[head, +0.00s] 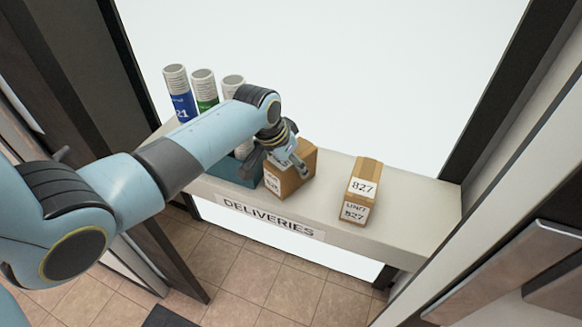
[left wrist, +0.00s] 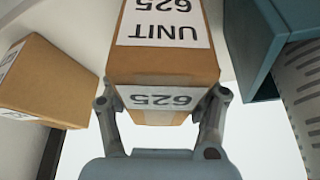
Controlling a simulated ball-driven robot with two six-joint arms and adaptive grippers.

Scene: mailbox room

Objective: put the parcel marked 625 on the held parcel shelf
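The parcel marked 625 (head: 287,179) is a brown cardboard box with white labels, standing on the deliveries shelf. In the left wrist view the parcel (left wrist: 165,60) shows its "UNIT 625" and "625" labels upside down. My left gripper (head: 287,160) is at the top of this parcel and hides part of it. In the left wrist view its two fingers (left wrist: 162,98) are on either side of the parcel, close against its edges. I cannot tell whether they press on it. My right gripper and the held parcel shelf are not identifiable in view.
A teal bin (head: 232,170) stands close on the left of parcel 625, with several rolled tubes (head: 204,90) there. Dark frames flank the shelf.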

